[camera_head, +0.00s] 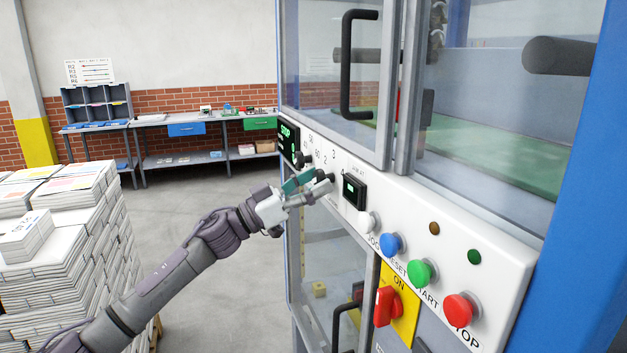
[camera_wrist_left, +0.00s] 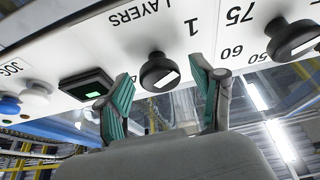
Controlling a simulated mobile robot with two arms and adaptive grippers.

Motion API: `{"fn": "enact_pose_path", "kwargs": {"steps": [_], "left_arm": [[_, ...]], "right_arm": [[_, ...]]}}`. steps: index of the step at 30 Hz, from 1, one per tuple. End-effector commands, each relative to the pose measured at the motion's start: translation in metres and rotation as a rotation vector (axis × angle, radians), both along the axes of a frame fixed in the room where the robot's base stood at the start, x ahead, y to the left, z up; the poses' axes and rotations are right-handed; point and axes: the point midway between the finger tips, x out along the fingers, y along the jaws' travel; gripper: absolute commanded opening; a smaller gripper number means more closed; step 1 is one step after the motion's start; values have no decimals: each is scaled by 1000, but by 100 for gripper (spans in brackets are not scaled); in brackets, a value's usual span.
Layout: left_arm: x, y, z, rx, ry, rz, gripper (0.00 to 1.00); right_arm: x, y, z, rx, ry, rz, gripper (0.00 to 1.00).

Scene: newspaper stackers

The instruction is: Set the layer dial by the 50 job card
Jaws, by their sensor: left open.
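The layer dial is a black round knob with a white mark, under the word LAYERS on the white panel (camera_head: 405,225). In the left wrist view the layer dial (camera_wrist_left: 158,75) sits between the two teal-padded fingers of my left gripper (camera_wrist_left: 160,70), with a gap on both sides. The mark's exact setting is hard to read. In the head view my left gripper (camera_head: 305,182) is open in front of the panel, partly covering the dial. No card readable as the 50 job card shows. My right gripper is out of view.
A second black knob (camera_wrist_left: 290,40), with 50, 60 and 75 around it, is beside the layer dial. A small display (camera_head: 354,190) and coloured push buttons, including a red one (camera_head: 462,308), line the panel. Newspaper stacks (camera_head: 60,250) stand at left. A wall sheet (camera_head: 90,71) hangs behind.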

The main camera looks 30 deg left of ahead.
Motion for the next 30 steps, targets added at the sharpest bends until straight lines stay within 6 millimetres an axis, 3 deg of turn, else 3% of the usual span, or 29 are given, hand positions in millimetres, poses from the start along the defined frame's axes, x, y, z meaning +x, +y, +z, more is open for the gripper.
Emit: {"fn": "enact_pose_path", "kwargs": {"steps": [2,13,30], "left_arm": [[0,0,0,0,0,0,67],[0,0,0,0,0,1,8],[1,2,0,150,-134,2,8]], "right_arm": [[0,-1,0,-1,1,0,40],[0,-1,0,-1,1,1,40],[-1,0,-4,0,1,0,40]]}}
